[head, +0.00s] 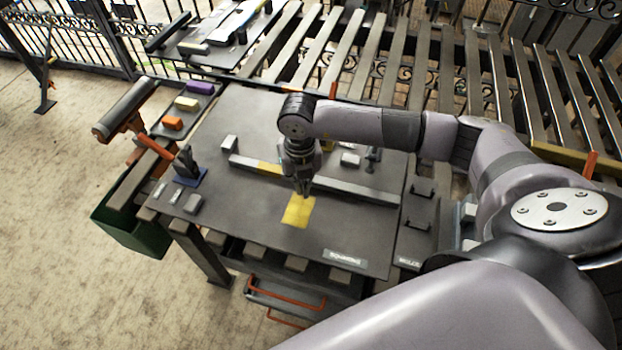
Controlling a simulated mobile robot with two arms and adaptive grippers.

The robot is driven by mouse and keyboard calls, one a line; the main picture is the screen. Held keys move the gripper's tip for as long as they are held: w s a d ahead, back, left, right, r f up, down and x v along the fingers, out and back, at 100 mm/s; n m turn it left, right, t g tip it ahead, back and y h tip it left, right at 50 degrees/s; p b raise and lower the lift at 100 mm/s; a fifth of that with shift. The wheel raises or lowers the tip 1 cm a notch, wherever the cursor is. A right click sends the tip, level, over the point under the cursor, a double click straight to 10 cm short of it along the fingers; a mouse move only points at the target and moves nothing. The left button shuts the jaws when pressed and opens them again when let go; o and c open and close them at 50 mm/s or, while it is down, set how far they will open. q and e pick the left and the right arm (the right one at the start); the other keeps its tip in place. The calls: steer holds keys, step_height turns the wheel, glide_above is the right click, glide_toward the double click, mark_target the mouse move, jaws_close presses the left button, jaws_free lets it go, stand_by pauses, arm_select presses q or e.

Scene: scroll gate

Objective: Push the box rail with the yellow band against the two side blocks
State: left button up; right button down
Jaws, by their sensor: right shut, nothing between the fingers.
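The box rail (350,190) is a long grey bar lying aslant across the dark work table, with a yellow band (269,168) left of its middle. One grey side block (229,144) stands behind its left end. Another light grey block (350,159) stands behind its right half, with a visible gap. My right gripper (303,191) is shut and empty, pointing down in front of the rail, above the back edge of a yellow square (298,211) on the table. It hides part of the rail; whether it touches the rail I cannot tell. My left gripper is not in view.
A blue-based clamp (188,172) and small grey blocks (193,204) sit at the left edge. A tray holds orange (172,123), yellow and purple blocks. Black handles (420,190) are at the right.

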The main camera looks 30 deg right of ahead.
steer(key=shift+f+b, duration=0.95)
steer(key=shift+f, duration=0.2)
stand_by(0.4)
steer(key=shift+r, duration=0.25)
stand_by(0.5)
steer(key=shift+w+d, duration=0.1)
steer(key=shift+w+d+b, duration=1.65)
steer(key=shift+w+d, duration=0.75)
steer(key=shift+d, duration=0.3)
steer(key=shift+r, duration=0.1)
steer(key=shift+s+a+p, duration=0.45)
steer(key=shift+s+a, duration=0.35)
steer(key=shift+a, duration=0.15)
